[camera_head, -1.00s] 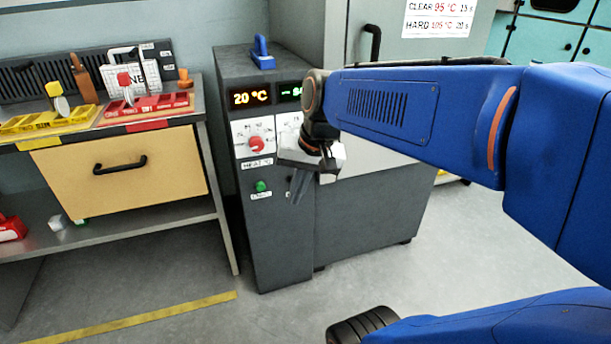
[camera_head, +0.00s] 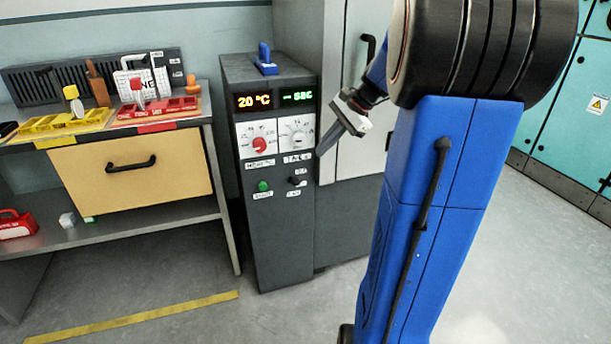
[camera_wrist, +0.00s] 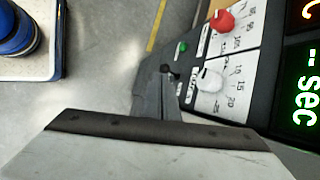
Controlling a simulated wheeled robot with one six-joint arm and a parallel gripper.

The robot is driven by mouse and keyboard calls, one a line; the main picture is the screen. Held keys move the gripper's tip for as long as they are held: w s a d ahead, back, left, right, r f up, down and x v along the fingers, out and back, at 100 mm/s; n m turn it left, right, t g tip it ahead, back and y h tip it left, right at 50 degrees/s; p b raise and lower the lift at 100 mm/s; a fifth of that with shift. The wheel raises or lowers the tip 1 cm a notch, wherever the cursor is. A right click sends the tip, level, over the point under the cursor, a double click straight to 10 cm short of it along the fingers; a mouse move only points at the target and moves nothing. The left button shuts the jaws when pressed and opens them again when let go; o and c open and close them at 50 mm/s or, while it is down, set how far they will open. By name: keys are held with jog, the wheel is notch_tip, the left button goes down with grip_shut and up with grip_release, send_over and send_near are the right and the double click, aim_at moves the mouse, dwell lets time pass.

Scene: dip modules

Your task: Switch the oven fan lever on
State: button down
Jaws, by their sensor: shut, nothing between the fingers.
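The grey oven control cabinet (camera_head: 280,235) stands in the middle of the head view. Its fan lever (camera_head: 298,182), a small dark stub, sits low on the front, right of a green button, with small labels above and below it. I cannot tell its set position. My gripper (camera_head: 323,151) is shut and empty, above and to the right of the lever in the head view, apart from it. In the wrist view the lever's dark knob (camera_wrist: 173,72) shows just beyond the fingers (camera_wrist: 160,88), whose edge partly overlaps the area around it.
A red dial (camera_head: 260,146) and a white dial (camera_head: 298,138) sit above the lever, below displays reading 20 °C and "-- SEC". The green button (camera_head: 263,186) is beside the lever. A workbench with a yellow drawer (camera_head: 130,170) stands left. A door handle (camera_head: 367,52) is at right.

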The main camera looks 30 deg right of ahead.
jog(key=shift+w+d+m+t, duration=0.15)
jog(key=shift+d+m, duration=0.3)
jog(key=shift+d, duration=0.5)
jog(key=shift+w+d+m+t, duration=0.15)
jog(key=shift+d+m, duration=0.3)
jog(key=shift+d, duration=0.45)
send_near(294, 181)
jog(key=w+f, duration=0.1)
jog(key=f, duration=0.2)
jog(key=w+a+f, duration=0.1)
jog(key=f, duration=0.1)
jog(key=shift+w, duration=0.35)
